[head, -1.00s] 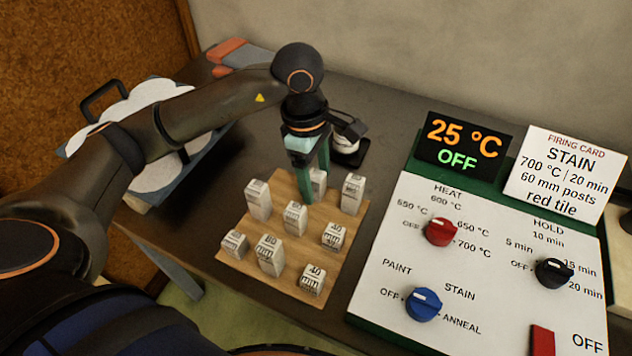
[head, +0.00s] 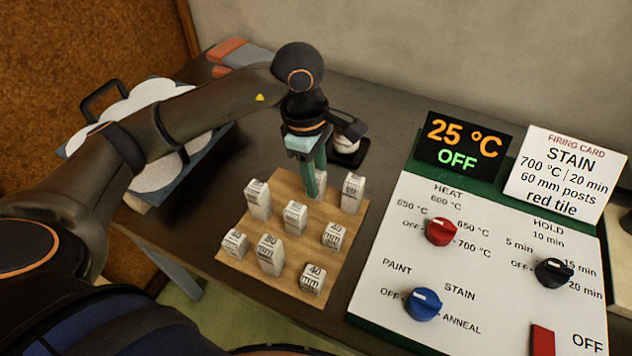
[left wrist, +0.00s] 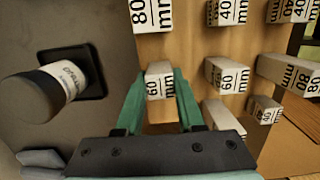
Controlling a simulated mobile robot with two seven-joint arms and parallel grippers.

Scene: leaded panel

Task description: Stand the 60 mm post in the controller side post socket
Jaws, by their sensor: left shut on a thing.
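My left gripper (head: 315,184) points down at the back of the wooden post board (head: 330,283). It is shut on a white post marked 60 mm (left wrist: 160,84), with one green finger on each side in the left wrist view. In the head view this post (head: 321,183) is mostly hidden behind the fingers. It stands upright at the board, and I cannot tell whether it is lifted. Another 60 mm post (head: 295,218) stands mid-board. I cannot make out the controller side post socket. My right gripper is not in view.
Several 40 mm and 80 mm posts stand close by, including an 80 mm post (head: 352,194) just right of my gripper. A labelled bottle (head: 347,150) stands behind. The controller panel (head: 385,248), reading 25 °C OFF, and the firing card (head: 563,175) are at right.

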